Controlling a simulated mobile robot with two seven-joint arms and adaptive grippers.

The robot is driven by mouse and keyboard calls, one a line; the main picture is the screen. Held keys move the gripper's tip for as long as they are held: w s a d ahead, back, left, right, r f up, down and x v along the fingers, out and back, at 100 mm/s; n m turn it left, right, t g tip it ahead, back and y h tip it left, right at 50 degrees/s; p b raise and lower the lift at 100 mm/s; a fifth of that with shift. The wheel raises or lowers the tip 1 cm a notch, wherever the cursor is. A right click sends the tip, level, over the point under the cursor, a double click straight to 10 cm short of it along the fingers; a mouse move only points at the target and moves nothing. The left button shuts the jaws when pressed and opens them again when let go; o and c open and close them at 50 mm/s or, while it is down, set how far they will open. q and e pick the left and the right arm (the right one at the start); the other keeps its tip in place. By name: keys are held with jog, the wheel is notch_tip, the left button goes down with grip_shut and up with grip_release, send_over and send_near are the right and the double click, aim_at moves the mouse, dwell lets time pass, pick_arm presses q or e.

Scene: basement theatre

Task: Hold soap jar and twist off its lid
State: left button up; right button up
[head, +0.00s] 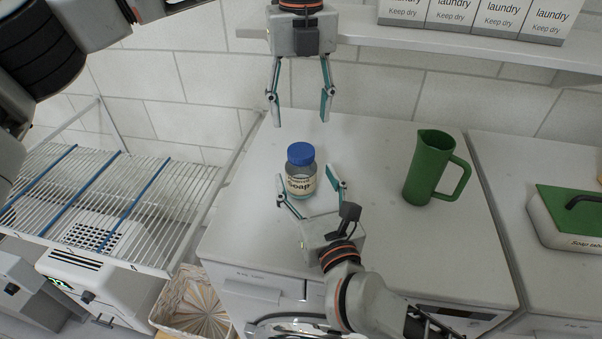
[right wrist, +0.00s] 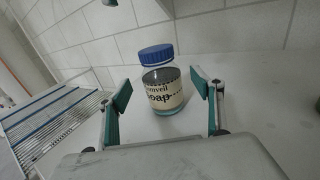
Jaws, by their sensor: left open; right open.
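The soap jar (head: 301,184) is a clear jar with a cream label. It stands upright on the white machine top, with its blue lid (head: 301,153) on. My right gripper (head: 312,194) is open at the jar's near side, its two fingers spread to either side of the jar's lower part. In the right wrist view the jar (right wrist: 163,95) and its lid (right wrist: 156,54) show between and beyond the open fingers; I cannot tell whether they touch it. My left gripper (head: 300,108) is open and empty, pointing down above and behind the lid, apart from it.
A green pitcher (head: 430,168) stands to the right on the same white machine top (head: 370,240). A shelf (head: 400,38) with laundry boxes (head: 466,18) runs along the wall above. A wire rack (head: 130,205) is on the left. A green-lidded soap box (head: 568,216) is far right.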

pick_arm(q)
jog(key=shift+w+f, duration=0.1)
pick_arm(e)
jog(key=shift+x, duration=2.5)
jog(key=shift+d, duration=0.1)
